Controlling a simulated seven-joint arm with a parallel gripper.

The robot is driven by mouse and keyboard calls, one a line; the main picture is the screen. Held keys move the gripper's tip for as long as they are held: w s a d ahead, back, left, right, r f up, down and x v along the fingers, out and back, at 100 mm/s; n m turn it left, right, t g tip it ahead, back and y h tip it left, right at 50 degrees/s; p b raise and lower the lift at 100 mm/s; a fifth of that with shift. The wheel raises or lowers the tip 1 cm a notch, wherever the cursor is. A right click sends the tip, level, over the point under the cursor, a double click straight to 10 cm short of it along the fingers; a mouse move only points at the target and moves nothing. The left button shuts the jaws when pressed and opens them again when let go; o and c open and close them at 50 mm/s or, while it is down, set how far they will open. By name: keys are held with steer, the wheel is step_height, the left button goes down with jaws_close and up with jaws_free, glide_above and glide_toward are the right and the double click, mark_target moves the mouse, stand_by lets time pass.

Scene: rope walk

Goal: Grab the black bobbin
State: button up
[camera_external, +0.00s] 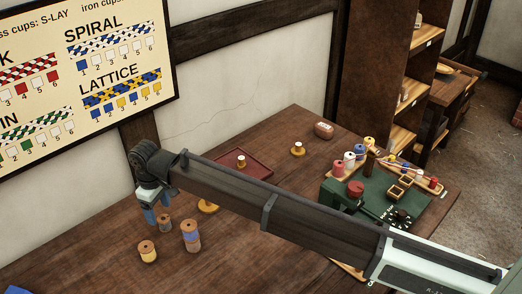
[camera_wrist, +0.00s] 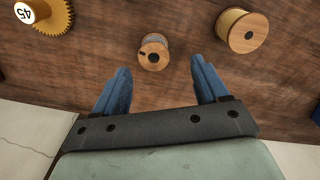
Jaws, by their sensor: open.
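No bobbin that is clearly black shows in either view. My gripper (camera_external: 156,213) points down above the table's left part, its blue fingers apart. In the wrist view my gripper (camera_wrist: 160,67) is open and empty. A wooden-topped bobbin (camera_wrist: 153,52) with greyish-blue winding, partly hidden by its own top, lies just beyond and between the fingertips. A yellow bobbin (camera_wrist: 248,31) stands to its right.
A yellow toothed disc marked 45 (camera_wrist: 52,16) lies at the wrist view's upper left. A dark red tray (camera_external: 255,164) lies behind my arm. A green machine (camera_external: 375,207) with several coloured bobbins stands at the right. A wall chart (camera_external: 90,45) hangs behind the table.

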mark_target(163, 220)
steer(key=shift+w+d+f, duration=0.1)
steer(key=shift+w+f, duration=0.1)
steer(key=shift+f, duration=1.45)
steer(key=shift+w+d+f, duration=0.1)
steer(key=shift+w+f, duration=0.05)
steer(key=shift+f, duration=1.45)
steer(key=c, duration=1.1)
